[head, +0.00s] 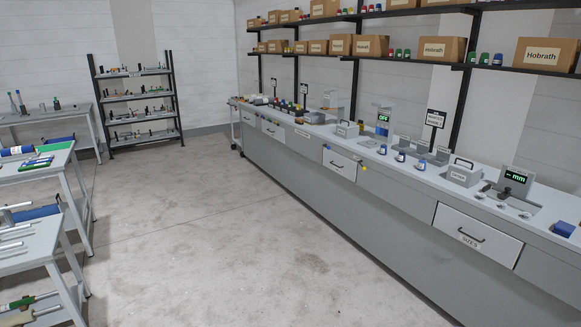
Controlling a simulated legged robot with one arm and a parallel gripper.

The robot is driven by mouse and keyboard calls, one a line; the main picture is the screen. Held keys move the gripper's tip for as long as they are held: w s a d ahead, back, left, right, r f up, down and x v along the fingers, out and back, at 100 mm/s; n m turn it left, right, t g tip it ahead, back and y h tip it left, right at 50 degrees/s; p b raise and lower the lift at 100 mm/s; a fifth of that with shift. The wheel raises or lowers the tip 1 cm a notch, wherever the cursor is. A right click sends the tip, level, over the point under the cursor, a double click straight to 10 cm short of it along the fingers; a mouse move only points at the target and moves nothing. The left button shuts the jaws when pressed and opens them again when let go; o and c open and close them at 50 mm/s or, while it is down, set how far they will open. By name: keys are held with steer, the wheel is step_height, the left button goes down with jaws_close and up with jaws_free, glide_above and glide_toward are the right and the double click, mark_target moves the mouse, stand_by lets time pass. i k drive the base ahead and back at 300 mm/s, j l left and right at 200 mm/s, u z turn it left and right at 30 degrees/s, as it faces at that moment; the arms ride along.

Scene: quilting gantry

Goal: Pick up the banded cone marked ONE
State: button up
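Three small blue-and-white pieces stand apart in a row along the front of the long grey counter (300,157): a left one (382,149), a middle one (401,156) and a right one (421,165). They look like banded cones, but any marking is too small to read. Small red, green and blue cone-like pieces also stand on the wall shelf, including a green one (398,54) and a blue one (497,59). I cannot tell which piece is marked ONE. My gripper is not in view.
On the counter are a display reading OFF (382,124), a handled grey box (464,173) and an "mm" display (514,179). Drawers (476,236) front it. Benches with rods and tools (30,243) line the left; a rack (138,98) stands at the back. The middle floor is clear.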

mark_target(422, 163)
steer(key=i+z, duration=0.1)
steer(key=i, duration=0.4)
steer(key=i+j, duration=0.1)
steer(key=i, duration=0.4)
steer(key=i+j+z, duration=0.15)
steer(key=i, duration=0.35)
steer(key=i+j+z, duration=0.1)
steer(key=i, duration=0.4)
steer(key=i+j+z, duration=0.2)
steer(key=i+z, duration=0.2)
steer(key=i+j+z, duration=0.85)
steer(key=i, duration=1.25)
steer(key=i+j+z, duration=0.15)
steer(key=j+z, duration=0.15)
steer(key=j, duration=0.15)
steer(key=i+j+z, duration=0.1)
steer(key=j+z, duration=0.15)
steer(key=j, duration=0.15)
